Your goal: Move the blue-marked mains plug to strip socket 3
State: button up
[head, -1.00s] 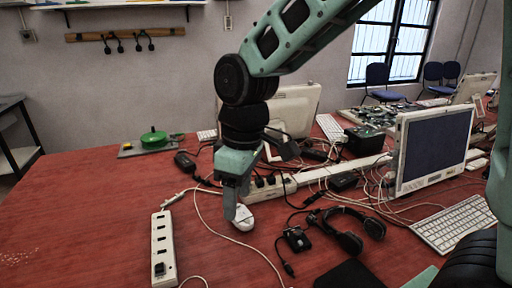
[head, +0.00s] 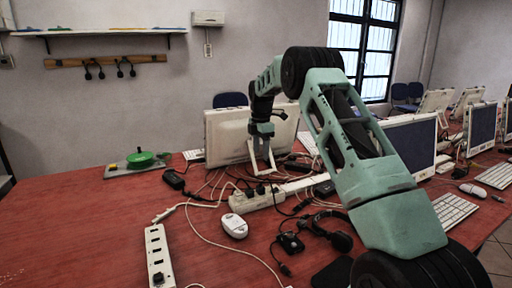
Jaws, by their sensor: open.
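A white power strip (head: 156,250) lies at the front left, with a row of sockets and one black plug (head: 158,279) at its near end. A second white strip (head: 243,204) lies in the middle, with several black plugs (head: 261,189) in it. I cannot make out a blue mark on any plug at this size. My gripper (head: 262,163) is open and points down behind the middle strip, in front of the back of a white monitor (head: 226,135). Its fingertips are small and hard to separate from the white monitor stand.
A white mouse (head: 234,226) lies just in front of the middle strip. Cables, a headset (head: 330,232) and black adapters clutter the centre and right. A green round item (head: 141,159) sits at the back left. The red table (head: 75,235) is clear at the left.

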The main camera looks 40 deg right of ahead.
aim_at(261, 186)
notch_tip(261, 186, down, 16)
jog(key=shift+r+p, duration=0.1)
jog(key=shift+p, duration=0.35)
jog(key=c, duration=1.2)
